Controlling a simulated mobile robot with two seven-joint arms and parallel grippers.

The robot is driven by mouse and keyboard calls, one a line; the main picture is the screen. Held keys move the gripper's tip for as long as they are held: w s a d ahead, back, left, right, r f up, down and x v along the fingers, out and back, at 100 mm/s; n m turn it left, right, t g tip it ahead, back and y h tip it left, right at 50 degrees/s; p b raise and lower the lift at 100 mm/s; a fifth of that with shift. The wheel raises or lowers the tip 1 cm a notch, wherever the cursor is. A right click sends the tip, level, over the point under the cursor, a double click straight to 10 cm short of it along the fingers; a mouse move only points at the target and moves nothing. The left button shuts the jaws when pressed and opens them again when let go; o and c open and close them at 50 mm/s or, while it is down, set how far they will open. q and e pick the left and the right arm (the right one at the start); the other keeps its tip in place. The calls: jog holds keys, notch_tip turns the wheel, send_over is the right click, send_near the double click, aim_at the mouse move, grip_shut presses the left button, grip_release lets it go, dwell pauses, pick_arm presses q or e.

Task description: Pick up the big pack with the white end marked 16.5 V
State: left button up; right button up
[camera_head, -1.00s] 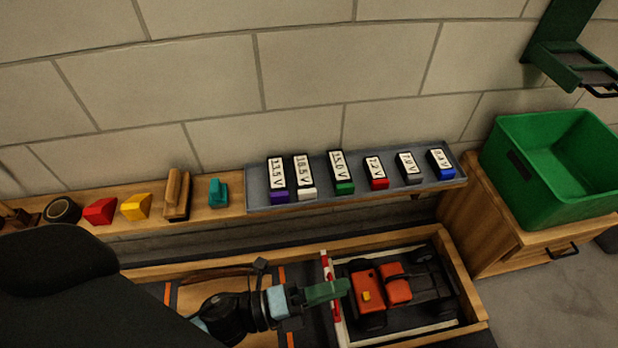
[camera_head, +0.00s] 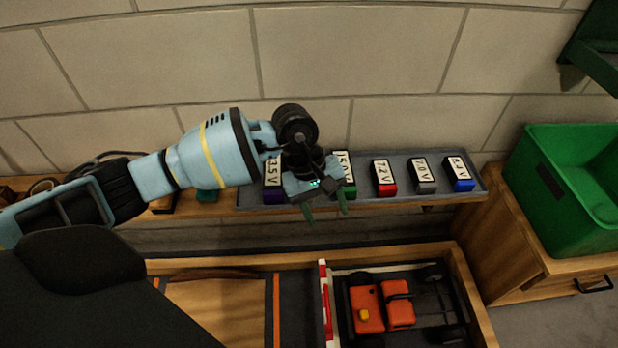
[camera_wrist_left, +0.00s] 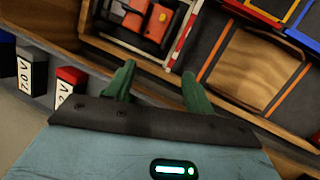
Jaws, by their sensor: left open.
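The pack with the white end is hidden behind my left gripper in the head view. The purple-ended pack (camera_head: 274,190) shows to the left of the gripper and the green-ended pack (camera_head: 349,188) to its right, partly covered. My left gripper (camera_head: 327,212) is open, fingers pointing down, in front of the shelf's front edge. In the left wrist view its two green fingers (camera_wrist_left: 158,90) are apart with nothing between them. My right gripper is out of view.
The grey shelf tray (camera_head: 410,202) also bears red (camera_head: 385,185), grey (camera_head: 424,184) and blue (camera_head: 461,181) ended packs. Below stands a wooden box with an orange car (camera_head: 397,310). A green bin (camera_head: 570,190) is at the right. The wall is close behind.

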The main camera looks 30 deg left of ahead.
pick_arm(q)
jog(key=w+a+r+y, duration=0.1)
jog(key=w+a, duration=0.1)
jog(key=a, duration=0.1)
jog(key=w+a+r+m+y, duration=0.1)
jog(key=w+a+r+y, duration=0.1)
jog(key=a, duration=0.2)
jog(key=w+a+r+t+y+b, duration=0.1)
jog(key=w+a+r+y, duration=0.1)
jog(key=w+a, duration=0.1)
jog(key=shift+a+r+m, duration=0.15)
jog(key=shift+a+m, duration=0.25)
jog(key=shift+a, duration=0.05)
jog(key=shift+w+f+b, duration=0.1)
jog(key=shift+f+b, duration=0.45)
jog(key=shift+f, duration=0.8)
jog(key=shift+w+f, duration=0.1)
jog(key=shift+f, duration=0.3)
jog(key=f, duration=0.1)
jog(key=f+b, duration=0.2)
jog(key=shift+w+a+f, duration=0.15)
jog(key=shift+w+f, duration=0.1)
jog(key=shift+w, duration=0.05)
jog(key=shift+f+b, duration=0.35)
jog(key=shift+f, duration=0.05)
jog(key=shift+w, duration=0.1)
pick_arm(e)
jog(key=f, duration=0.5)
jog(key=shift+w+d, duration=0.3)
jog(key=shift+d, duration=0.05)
